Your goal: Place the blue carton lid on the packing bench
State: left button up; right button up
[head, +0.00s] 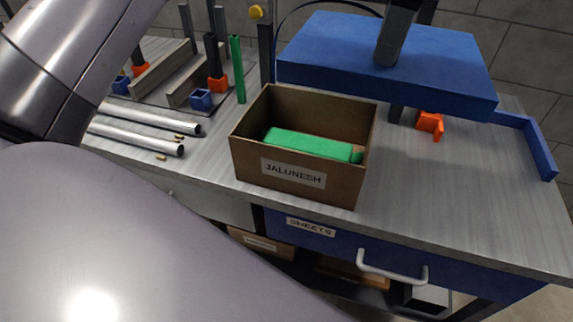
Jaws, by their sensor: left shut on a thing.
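The blue carton lid (350,55) is a wide flat shape with a folded-down side, at the upper right of the head view. My left gripper (393,52) comes down from the top edge and is shut on the lid near the middle of its top. The lid appears held above the packing bench (425,190), behind and right of the open carton; the exact gap is hard to tell. The brown carton (250,155), labelled JALUNESH, stands open on the bench with a green block (310,145) inside. My right gripper is not in view.
An orange bracket (430,123) and a blue angled strip (538,150) lie right of the carton. Metal tubes (140,137), small brass pieces and a rack with upright posts fill the left. Bare bench lies right of the carton. A blue drawer (345,248) is below.

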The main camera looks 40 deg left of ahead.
aim_at(489, 217)
jog(key=i+l, duration=0.1)
jog(key=l, duration=1.35)
jog(key=i, duration=0.05)
